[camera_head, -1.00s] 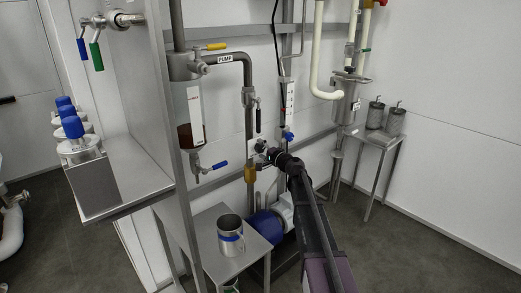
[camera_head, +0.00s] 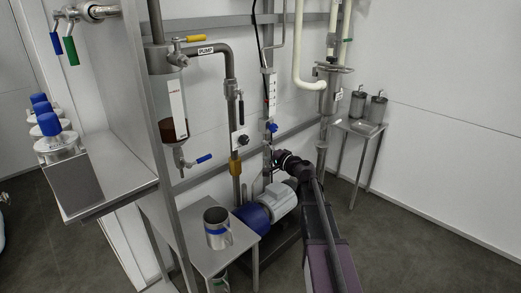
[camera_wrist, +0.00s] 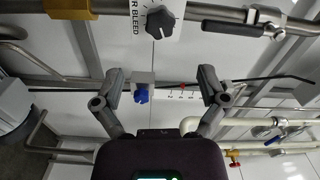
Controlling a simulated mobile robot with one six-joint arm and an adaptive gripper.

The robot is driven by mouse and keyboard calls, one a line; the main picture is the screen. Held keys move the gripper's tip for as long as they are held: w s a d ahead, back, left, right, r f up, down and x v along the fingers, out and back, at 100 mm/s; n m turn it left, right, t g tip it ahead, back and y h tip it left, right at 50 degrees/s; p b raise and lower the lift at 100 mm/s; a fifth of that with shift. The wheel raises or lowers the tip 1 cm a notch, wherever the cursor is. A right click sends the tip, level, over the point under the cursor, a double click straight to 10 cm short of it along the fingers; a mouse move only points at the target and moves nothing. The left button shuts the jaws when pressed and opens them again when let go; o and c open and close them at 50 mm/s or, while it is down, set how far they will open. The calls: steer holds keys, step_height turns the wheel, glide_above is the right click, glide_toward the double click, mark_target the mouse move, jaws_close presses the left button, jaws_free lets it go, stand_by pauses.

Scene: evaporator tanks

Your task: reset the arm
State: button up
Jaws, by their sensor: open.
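My gripper (camera_wrist: 160,88) is open and empty in the wrist view, with its two grey fingers spread wide. A small blue knob (camera_wrist: 141,95) and a white scale with a red mark (camera_wrist: 183,92) show between the fingers, apart from them. A black bleed knob (camera_wrist: 158,20) is at the top of that view. In the head view my dark arm rises from the bottom right of centre, bent at a joint in front of the piping. The fingers cannot be made out there.
A blue and white pump motor (camera_head: 270,205) stands just left of my arm. A steel mug (camera_head: 216,228) stands on a small table (camera_head: 238,244). Pipes and valves, including the blue-handled valve (camera_head: 198,161), fill the wall. A side table (camera_head: 360,128) holds two canisters. Floor at right is clear.

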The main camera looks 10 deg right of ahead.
steer(key=shift+s, duration=0.1)
stand_by(0.3)
steer(key=s+a+f+n+g+h+p, duration=0.1)
steer(key=s+a+f+n+g, duration=0.35)
steer(key=s+f, duration=0.2)
steer(key=s+a+f+n+g+h, duration=0.1)
steer(key=s+a+f+n+g, duration=0.2)
steer(key=s+a+f+g, duration=0.4)
steer(key=s+d+f+n+g+h+p, duration=0.1)
steer(key=s+d+f+g+h, duration=0.2)
steer(key=s, duration=0.6)
steer(key=s+d+n+g+h, duration=0.1)
steer(key=s+d+n+h, duration=0.15)
steer(key=s+h, duration=0.45)
step_height(320, 180, up, 38)
steer(key=s+y+p, duration=0.1)
steer(key=y+p, duration=0.1)
steer(key=p, duration=3.6)
steer(key=shift+s+m, duration=0.35)
steer(key=shift+m, duration=0.05)
steer(key=shift+d, duration=0.1)
